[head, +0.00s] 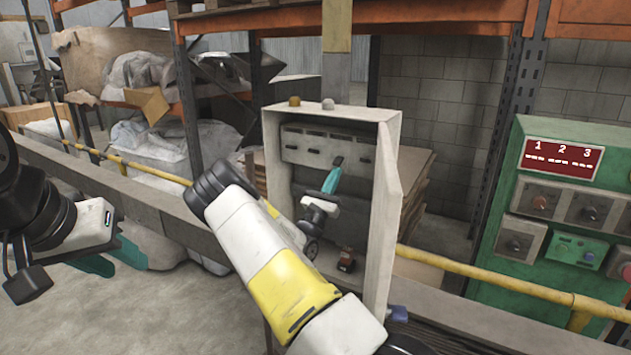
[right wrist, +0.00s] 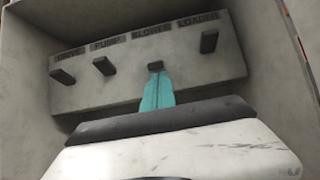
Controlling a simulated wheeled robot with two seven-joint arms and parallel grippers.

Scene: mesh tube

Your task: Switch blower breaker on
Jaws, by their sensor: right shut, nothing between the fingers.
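The open breaker cabinet (head: 388,200) stands in the middle of the head view. Inside it, a grey breaker panel (right wrist: 120,95) carries a row of dark levers under labels, among them PUMP, BLOWER and LOADER. The blower lever (right wrist: 156,66) is directly above the tips of my right gripper (right wrist: 157,82). The gripper's teal fingers are shut with nothing between them; they look at or very near the lever, and contact is unclear. My right gripper (head: 336,165) is inside the cabinet in the head view. My left gripper (head: 113,258) is at the lower left, its teal fingers apart and empty.
The pump lever (right wrist: 104,66) and loader lever (right wrist: 209,41) flank the blower lever. The cabinet's side walls and open door (head: 390,220) bound the space around my right arm. A yellow rail (head: 480,278) runs in front of a green control box (head: 560,230) at right.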

